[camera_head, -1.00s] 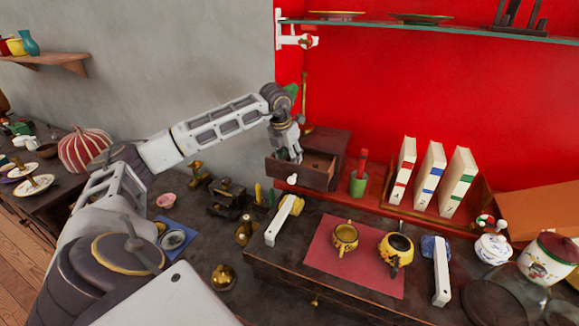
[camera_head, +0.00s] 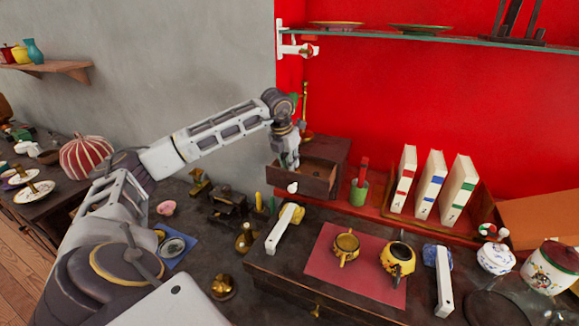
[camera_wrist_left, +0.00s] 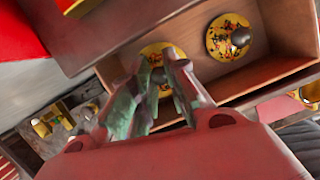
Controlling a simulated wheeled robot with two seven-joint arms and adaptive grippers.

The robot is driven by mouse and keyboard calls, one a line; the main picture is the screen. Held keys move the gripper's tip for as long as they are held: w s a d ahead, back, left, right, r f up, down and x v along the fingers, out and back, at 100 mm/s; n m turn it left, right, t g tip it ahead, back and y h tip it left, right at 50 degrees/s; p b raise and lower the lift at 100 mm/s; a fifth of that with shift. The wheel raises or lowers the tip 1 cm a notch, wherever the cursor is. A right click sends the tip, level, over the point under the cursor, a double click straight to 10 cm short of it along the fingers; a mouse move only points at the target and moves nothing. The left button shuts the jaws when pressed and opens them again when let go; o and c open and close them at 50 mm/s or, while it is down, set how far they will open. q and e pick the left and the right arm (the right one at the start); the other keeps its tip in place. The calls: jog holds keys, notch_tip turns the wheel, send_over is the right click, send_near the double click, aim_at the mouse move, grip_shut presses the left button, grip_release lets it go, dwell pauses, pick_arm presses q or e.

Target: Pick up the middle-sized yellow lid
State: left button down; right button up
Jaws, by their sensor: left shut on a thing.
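My left gripper (camera_head: 289,163) reaches down into the front of a small open drawer (camera_head: 312,184). In the left wrist view my left gripper (camera_wrist_left: 158,68) is shut on a yellow patterned lid (camera_wrist_left: 152,50); its fingers hide much of that lid. A second yellow lid (camera_wrist_left: 228,38) with a dark knob lies apart from it inside the drawer. I cannot tell from these views which of the two is the middle size. The right gripper is not in view.
Two yellow teapots, one (camera_head: 345,246) to the left of the other (camera_head: 397,262), stand on a red mat (camera_head: 325,268). White bars (camera_head: 285,230) flank them. A green cup (camera_head: 359,193) and upright books (camera_head: 430,185) stand right of the drawer. A glass shelf (camera_head: 430,31) hangs above.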

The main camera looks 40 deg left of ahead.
pick_arm(q)
notch_tip(320, 180, up, 8)
jog(key=shift+f+p, duration=0.15)
jog(key=shift+p, duration=0.15)
jog(key=shift+r, duration=0.6)
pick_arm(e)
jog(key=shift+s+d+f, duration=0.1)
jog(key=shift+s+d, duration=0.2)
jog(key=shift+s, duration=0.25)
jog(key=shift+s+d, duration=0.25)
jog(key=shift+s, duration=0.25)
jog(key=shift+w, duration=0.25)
pick_arm(q)
jog(key=shift+s, duration=0.1)
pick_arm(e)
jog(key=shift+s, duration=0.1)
